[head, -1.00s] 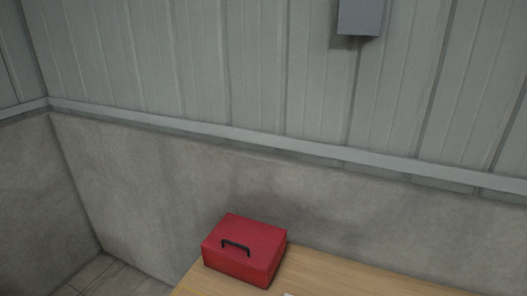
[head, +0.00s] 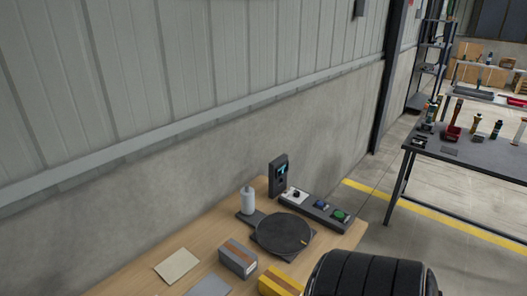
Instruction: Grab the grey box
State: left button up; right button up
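The grey box (head: 238,259) sits on the wooden table in the head view, low and near the middle of the picture. It is a small box with a brown strip along its top. Nothing covers it. A yellow box (head: 281,282) with a brown strip stands just to its right, cut off by the bottom edge. Neither of my grippers shows in the head view.
A beige sheet (head: 177,266) lies left. A tool-covered table (head: 470,150) stands at right.

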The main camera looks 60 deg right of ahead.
aim_at(240, 261)
jog(key=z, duration=1.65)
